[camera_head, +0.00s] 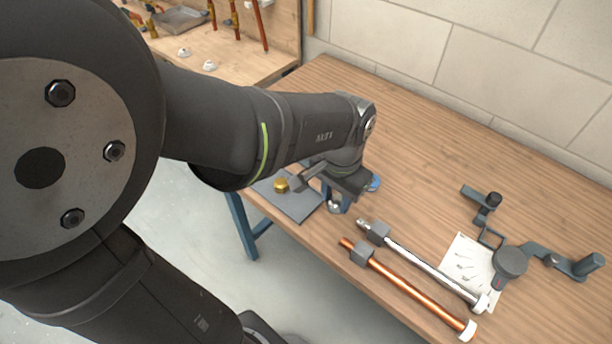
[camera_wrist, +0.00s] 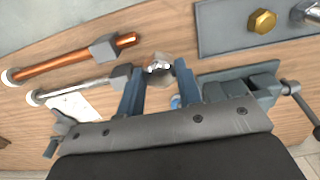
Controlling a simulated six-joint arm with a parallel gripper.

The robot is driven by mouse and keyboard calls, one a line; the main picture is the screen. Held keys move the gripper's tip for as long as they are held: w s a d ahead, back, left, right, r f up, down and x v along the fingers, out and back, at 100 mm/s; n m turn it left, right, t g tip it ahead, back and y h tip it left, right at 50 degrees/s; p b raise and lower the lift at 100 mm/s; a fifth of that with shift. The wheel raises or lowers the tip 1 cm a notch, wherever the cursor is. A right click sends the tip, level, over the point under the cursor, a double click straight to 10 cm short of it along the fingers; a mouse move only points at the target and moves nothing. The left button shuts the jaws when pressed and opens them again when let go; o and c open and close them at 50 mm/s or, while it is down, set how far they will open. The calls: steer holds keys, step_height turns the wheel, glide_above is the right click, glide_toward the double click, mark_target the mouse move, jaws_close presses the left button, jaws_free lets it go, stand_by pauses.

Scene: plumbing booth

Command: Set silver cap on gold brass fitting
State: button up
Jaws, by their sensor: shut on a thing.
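The silver cap (camera_wrist: 160,64) sits between the fingertips of my gripper (camera_wrist: 158,74) in the wrist view, and the gripper is shut on it. In the head view the silver cap (camera_head: 333,207) shows small and bright below my gripper (camera_head: 337,202), just beside the grey plate's right edge. The gold brass fitting (camera_wrist: 262,21) stands on the grey plate (camera_wrist: 225,39), up and to the right of the cap in the wrist view. The fitting also shows in the head view (camera_head: 281,185), left of my gripper. Cap and fitting are apart.
A copper pipe (camera_head: 417,293) and a silver pipe (camera_head: 428,266) lie on the wooden table (camera_head: 420,160), right of my gripper. A dark vise (camera_wrist: 240,88) is close to the gripper. A silver piece (camera_wrist: 306,12) is on the plate. The table's back middle is clear.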

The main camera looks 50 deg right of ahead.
steer(key=shift+s+r, duration=0.3)
steer(key=shift+s, duration=0.1)
steer(key=shift+d+r, duration=0.2)
steer(key=shift+d, duration=0.05)
steer(key=w+d+r, duration=0.2)
steer(key=w+d, duration=0.2)
steer(key=d, duration=0.1)
steer(key=w+d+r, duration=0.3)
steer(key=w+d, duration=0.2)
steer(key=w+d+r, duration=0.2)
steer(key=w+d, duration=0.2)
steer(key=d, duration=0.1)
steer(key=shift+w+d+r, duration=0.15)
steer(key=shift+d+r, duration=0.15)
steer(key=shift+d, duration=0.05)
steer(key=shift+f, duration=3.4)
steer(key=m, duration=0.5)
steer(key=shift+f+m, duration=0.2)
steer(key=shift+m, duration=0.1)
